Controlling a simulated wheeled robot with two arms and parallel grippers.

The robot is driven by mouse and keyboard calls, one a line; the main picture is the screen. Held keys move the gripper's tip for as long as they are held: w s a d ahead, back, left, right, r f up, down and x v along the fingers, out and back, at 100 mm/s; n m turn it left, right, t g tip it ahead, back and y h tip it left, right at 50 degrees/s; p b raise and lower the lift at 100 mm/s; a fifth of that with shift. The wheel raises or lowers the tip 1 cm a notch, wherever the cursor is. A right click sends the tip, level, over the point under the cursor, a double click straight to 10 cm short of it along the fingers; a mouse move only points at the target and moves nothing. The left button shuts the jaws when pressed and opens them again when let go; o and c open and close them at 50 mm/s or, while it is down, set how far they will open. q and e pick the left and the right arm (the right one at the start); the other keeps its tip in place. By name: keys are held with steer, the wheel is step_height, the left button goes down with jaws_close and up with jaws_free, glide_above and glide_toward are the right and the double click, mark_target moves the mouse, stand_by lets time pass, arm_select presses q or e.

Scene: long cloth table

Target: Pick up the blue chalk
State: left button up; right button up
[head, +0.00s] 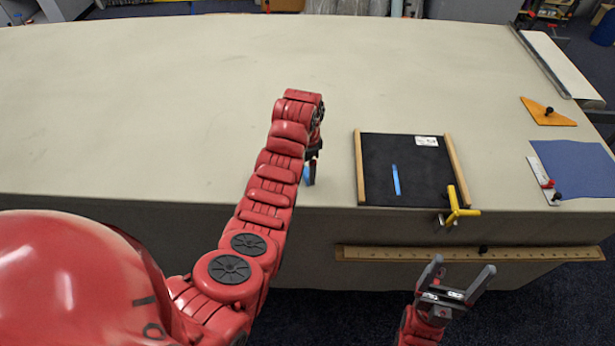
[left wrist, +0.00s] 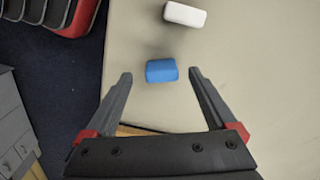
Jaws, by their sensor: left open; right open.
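The blue chalk (left wrist: 161,71) is a short blue block on the beige cloth table. In the left wrist view it lies just beyond and between the fingertips of my left gripper (left wrist: 160,76), which is open and empty. In the head view a bit of blue (head: 308,175) shows beside my left gripper (head: 313,170), low over the table near its front edge; the arm hides part of that spot. My right gripper (head: 460,278) is open and empty, in front of the table edge at the lower right.
A white block (left wrist: 185,15) lies beyond the blue chalk. A long ruler (head: 380,254) runs along the table's front. The table's left is clear.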

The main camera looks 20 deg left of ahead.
arm_select(q)
steer(key=shift+w+f+p, duration=0.2)
steer(key=shift+f+p, duration=0.6)
steer(key=shift+f, duration=1)
jaws_close()
